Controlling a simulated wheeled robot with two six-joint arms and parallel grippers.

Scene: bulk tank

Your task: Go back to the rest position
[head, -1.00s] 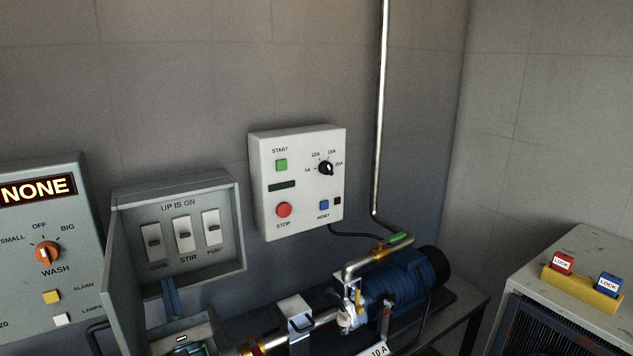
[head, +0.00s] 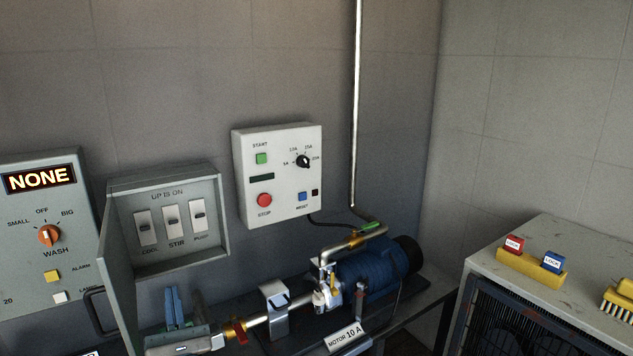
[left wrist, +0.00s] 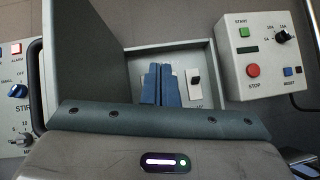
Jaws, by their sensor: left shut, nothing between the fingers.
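My left gripper (head: 175,308) shows at the lower left of the head view, below the open switch box (head: 222,215). Its blue fingers are together with nothing between them. In the left wrist view the shut fingers (left wrist: 161,85) stand in front of the switch box, hiding part of its switches. In the head view the box holds three switches marked COOL, STIR (head: 171,218) and PUMP. The fingers are apart from the switches in the head view. My right gripper is in neither view.
The box's open door (head: 116,285) stands close left of my left gripper. A pipe with a red-handled valve (head: 237,332) and the blue pump motor (head: 372,278) are to its right. A START/STOP panel (head: 283,208) hangs on the wall. A cabinet with lock blocks (head: 530,263) stands right.

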